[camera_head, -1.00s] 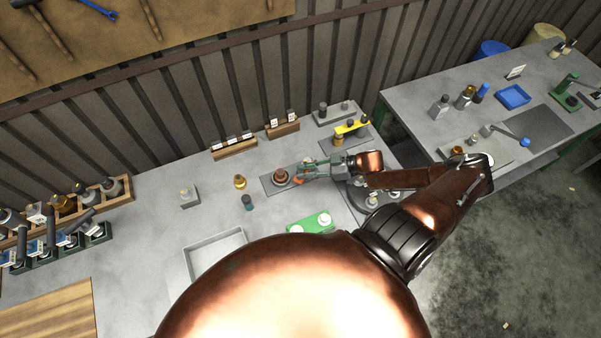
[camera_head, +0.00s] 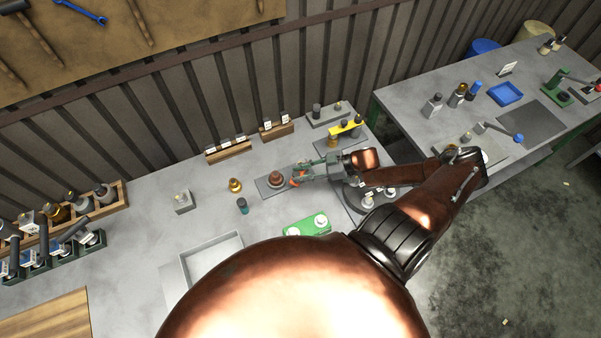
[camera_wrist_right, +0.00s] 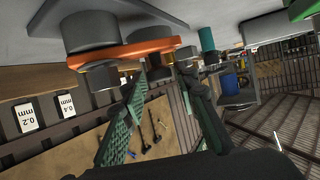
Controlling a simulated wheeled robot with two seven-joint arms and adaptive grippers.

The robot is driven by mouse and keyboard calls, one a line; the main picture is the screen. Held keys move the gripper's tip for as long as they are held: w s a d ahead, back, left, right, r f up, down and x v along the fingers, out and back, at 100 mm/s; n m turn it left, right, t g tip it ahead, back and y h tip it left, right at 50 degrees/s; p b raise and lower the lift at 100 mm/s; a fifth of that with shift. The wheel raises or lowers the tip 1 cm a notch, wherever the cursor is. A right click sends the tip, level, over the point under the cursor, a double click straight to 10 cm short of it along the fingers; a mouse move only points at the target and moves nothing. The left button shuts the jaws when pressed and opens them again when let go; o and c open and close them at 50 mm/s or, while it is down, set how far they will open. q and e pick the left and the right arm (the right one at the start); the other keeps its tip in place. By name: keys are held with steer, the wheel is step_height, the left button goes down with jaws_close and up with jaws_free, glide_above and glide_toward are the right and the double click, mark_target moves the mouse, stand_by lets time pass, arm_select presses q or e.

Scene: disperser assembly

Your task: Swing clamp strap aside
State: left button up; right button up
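An orange clamp strap (camera_wrist_right: 122,52) shows in the right wrist view, which looks upside down. It lies flat against a round grey part (camera_wrist_right: 88,28), with a dark knob (camera_wrist_right: 100,74) on its other face. In the head view only bits of orange (camera_head: 296,182) show at my right fingertips, beside a brown round part (camera_head: 275,179) on a grey plate (camera_head: 266,190). My right gripper (camera_head: 302,174) is open, its green-padded fingers (camera_wrist_right: 166,80) apart near the strap's free end. Whether a finger touches the strap I cannot tell. My left gripper is out of view.
A yellow bar (camera_head: 346,129) on a grey fixture stands behind my right forearm.

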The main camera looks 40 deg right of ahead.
step_height(320, 180, up, 10)
stand_by(0.5)
steer(key=shift+c, duration=0.2)
